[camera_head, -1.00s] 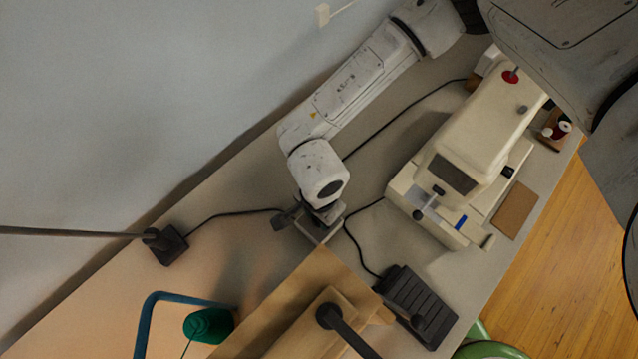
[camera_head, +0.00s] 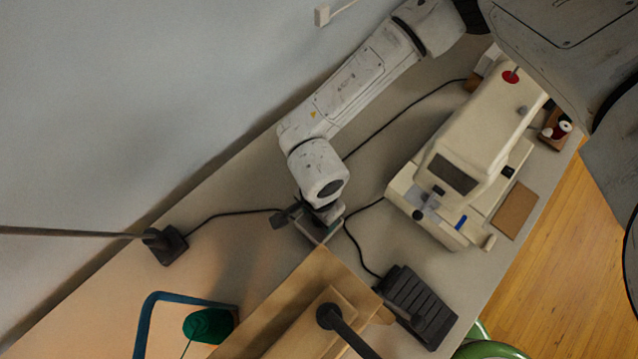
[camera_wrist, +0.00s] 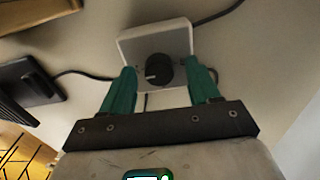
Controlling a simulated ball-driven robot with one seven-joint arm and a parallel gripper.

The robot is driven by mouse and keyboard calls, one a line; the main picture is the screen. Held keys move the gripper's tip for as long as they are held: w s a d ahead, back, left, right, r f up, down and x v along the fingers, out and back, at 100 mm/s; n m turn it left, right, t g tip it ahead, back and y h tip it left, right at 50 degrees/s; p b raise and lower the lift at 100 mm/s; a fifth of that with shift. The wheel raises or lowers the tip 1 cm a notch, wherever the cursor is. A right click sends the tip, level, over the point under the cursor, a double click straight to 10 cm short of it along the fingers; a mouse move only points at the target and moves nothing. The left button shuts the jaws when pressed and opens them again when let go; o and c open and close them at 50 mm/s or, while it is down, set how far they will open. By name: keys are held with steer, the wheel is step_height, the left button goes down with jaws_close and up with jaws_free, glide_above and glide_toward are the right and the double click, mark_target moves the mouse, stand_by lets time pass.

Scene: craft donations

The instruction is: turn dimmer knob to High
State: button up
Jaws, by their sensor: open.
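The dimmer is a pale square box with a round black knob (camera_wrist: 158,72) on its face, seen in the wrist view. A light mark on the knob points to the left. My gripper (camera_wrist: 160,80) is open, with one teal finger on each side of the knob. A gap shows between the knob and each finger. In the head view, my gripper (camera_head: 318,230) is at the table behind the wooden board, and my wrist hides most of the dimmer. Any High label cannot be read.
A cream sewing machine (camera_head: 470,150) stands to the right, with a black foot pedal (camera_head: 418,305) in front of it. A wooden piece (camera_head: 310,310) lies close in front of my gripper. A green spool (camera_head: 207,325) and black lamp base (camera_head: 165,245) are left. Cords cross the table.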

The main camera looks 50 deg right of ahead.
step_height(320, 180, up, 11)
steer(key=b, duration=0.1)
stand_by(0.5)
steer(key=shift+f, duration=0.15)
